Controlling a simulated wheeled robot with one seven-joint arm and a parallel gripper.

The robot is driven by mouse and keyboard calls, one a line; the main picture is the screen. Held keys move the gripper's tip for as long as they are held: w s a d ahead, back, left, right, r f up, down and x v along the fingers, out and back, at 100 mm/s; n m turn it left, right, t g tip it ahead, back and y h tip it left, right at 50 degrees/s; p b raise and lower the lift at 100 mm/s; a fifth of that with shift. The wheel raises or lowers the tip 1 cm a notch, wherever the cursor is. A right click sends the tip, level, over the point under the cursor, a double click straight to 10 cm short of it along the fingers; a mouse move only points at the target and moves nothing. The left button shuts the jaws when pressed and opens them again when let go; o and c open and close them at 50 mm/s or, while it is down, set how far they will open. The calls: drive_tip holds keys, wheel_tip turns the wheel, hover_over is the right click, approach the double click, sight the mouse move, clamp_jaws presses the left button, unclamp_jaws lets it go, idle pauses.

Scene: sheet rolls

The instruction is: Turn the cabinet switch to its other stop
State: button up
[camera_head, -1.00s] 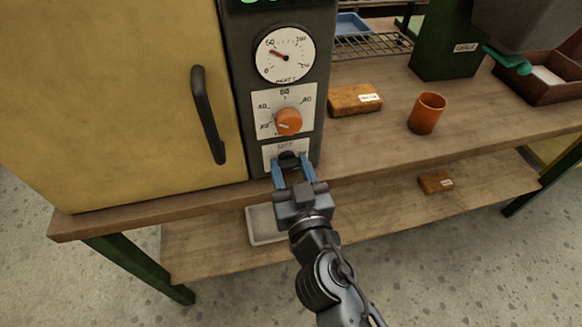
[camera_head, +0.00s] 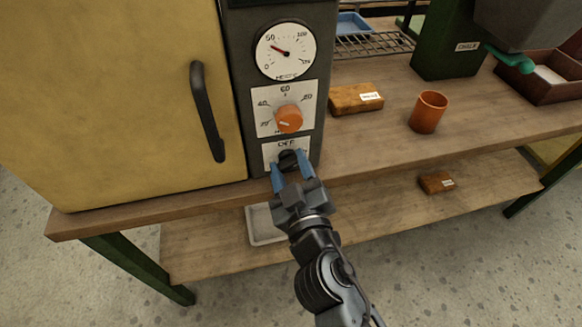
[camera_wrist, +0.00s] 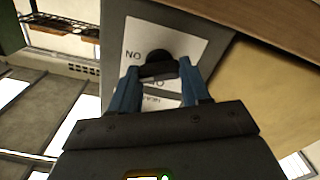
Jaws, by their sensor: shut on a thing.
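The cabinet switch (camera_head: 289,158) is a small black knob on a white plate marked OFF, low on the dark control panel (camera_head: 240,100). My gripper (camera_head: 291,170) is at the switch, with its blue fingers on either side of the knob, shut on it. In the wrist view the switch (camera_wrist: 158,66) sits between the fingertips, and the plate's lettering appears turned around, with only parts readable. The fingers hide part of the plate, so I cannot tell exactly which stop the switch points to.
Above the switch are an orange dial (camera_head: 289,119) and a round gauge (camera_head: 286,51). The yellow cabinet door (camera_head: 110,100) with a black handle (camera_head: 207,112) is to the left. A brown block (camera_head: 352,99) and an orange cup (camera_head: 428,112) stand on the bench to the right.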

drive_tip(key=n, duration=0.6)
drive_tip(key=shift+a, duration=0.1)
drive_tip(key=n+p, duration=0.1)
drive_tip(key=n, duration=0.5)
drive_tip(key=shift+f, duration=0.2)
drive_tip(key=shift+s+n, duration=0.1)
drive_tip(key=shift+n, duration=0.2)
drive_tip(key=o, duration=1.1)
drive_tip(key=shift+c, duration=0.2)
drive_tip(key=b+v, duration=0.1)
drive_tip(key=v, duration=0.6)
drive_tip(key=shift+s, duration=0.35)
